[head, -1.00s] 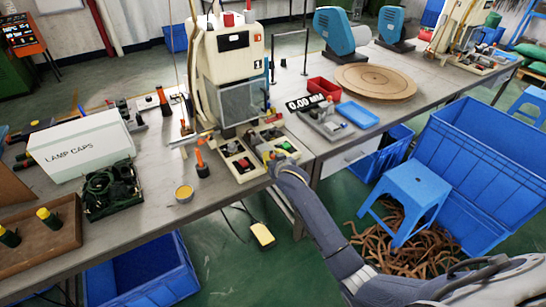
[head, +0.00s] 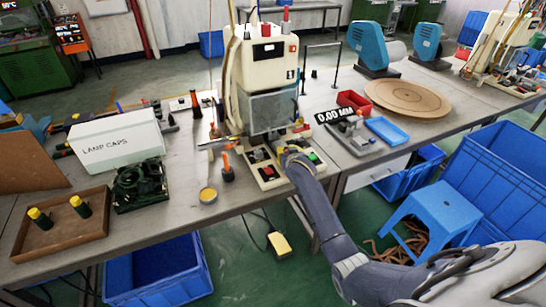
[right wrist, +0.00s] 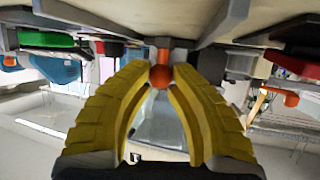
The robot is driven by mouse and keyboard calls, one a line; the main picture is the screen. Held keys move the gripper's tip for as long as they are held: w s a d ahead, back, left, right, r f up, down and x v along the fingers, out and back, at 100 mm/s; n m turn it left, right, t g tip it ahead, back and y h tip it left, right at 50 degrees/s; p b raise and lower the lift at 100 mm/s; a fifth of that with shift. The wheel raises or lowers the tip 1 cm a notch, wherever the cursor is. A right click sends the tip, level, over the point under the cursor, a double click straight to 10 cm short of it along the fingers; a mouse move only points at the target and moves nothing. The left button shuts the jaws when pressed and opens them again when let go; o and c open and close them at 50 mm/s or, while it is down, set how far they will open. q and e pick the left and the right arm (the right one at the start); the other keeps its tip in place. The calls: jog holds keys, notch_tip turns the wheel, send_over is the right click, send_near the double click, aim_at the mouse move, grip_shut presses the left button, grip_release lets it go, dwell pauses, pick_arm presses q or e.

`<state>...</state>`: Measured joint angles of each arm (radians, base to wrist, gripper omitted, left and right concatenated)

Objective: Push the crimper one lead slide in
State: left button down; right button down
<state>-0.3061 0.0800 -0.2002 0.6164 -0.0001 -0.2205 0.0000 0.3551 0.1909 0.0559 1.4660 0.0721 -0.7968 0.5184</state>
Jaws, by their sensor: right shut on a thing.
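Crimper one (head: 262,65) is the cream machine marked 1, standing on the bench with a clear guard at its front. My right gripper (head: 285,152) is at the low front base of the machine, small and partly hidden by its own arm. In the right wrist view, the yellow fingers of the right gripper (right wrist: 161,76) are shut on a round orange-red knob (right wrist: 160,77) on a short stem. I take this knob to be the lead slide's handle. The slide's body and travel cannot be made out. My left gripper is not in view.
A red button (head: 267,171) and a green button (head: 313,157) sit on the base close to my right gripper. A 0.00 MM display (head: 335,114) stands to the right.

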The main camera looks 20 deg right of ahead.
jog(key=shift+w, duration=0.2)
jog(key=c, duration=1.2)
grip_release()
jog(key=v, duration=1.2)
